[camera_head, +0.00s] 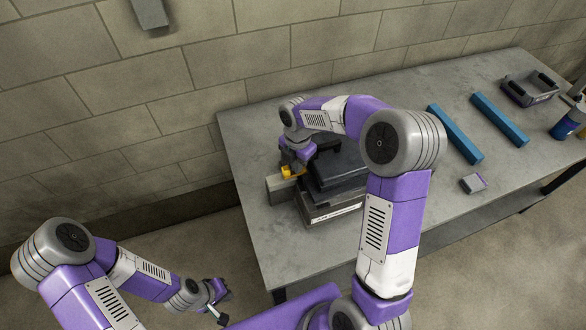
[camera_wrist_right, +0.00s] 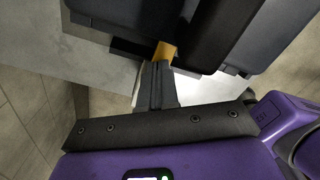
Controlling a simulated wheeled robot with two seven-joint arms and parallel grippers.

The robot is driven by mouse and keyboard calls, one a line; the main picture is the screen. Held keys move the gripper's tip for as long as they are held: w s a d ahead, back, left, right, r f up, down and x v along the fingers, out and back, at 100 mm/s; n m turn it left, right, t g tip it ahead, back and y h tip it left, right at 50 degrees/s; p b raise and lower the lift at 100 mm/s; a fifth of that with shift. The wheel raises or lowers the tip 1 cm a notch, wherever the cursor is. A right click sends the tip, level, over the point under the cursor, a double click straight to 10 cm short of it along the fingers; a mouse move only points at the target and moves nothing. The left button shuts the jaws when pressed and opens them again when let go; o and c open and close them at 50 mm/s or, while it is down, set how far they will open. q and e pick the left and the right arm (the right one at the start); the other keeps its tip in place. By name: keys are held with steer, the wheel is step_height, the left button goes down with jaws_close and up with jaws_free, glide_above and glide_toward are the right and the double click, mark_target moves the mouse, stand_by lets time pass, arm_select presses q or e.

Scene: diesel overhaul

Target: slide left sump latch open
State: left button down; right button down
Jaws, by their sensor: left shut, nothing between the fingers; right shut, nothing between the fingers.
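A dark grey engine unit (camera_head: 338,172) stands on the left part of the workbench. The yellow latch (camera_head: 291,172) is at its left side, and it also shows in the right wrist view (camera_wrist_right: 164,51). My right gripper (camera_head: 296,165) reaches over the unit to this latch. In the right wrist view its fingers (camera_wrist_right: 158,68) are shut and empty, with their tips right at the yellow latch; I cannot tell whether they touch it. The latch is partly hidden by the fingers. My left gripper (camera_head: 220,312) is shut and empty, low over the floor, away from the bench.
The grey workbench (camera_head: 255,215) has a light grey block (camera_head: 280,189) beside the unit. To the right lie two blue bars (camera_head: 456,134), a small grey box (camera_head: 473,184), a dark tray (camera_head: 530,90) and a blue bottle (camera_head: 565,125). A block wall runs behind.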

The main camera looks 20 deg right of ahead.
mark_target(285, 168)
steer(key=shift+a, duration=0.1)
steer(key=shift+w+a, duration=0.15)
steer(key=shift+a, duration=2)
steer(key=shift+d+p, duration=0.4)
steer(key=shift+d, duration=0.05)
step_height(285, 168, up, 8)
steer(key=p, duration=0.7)
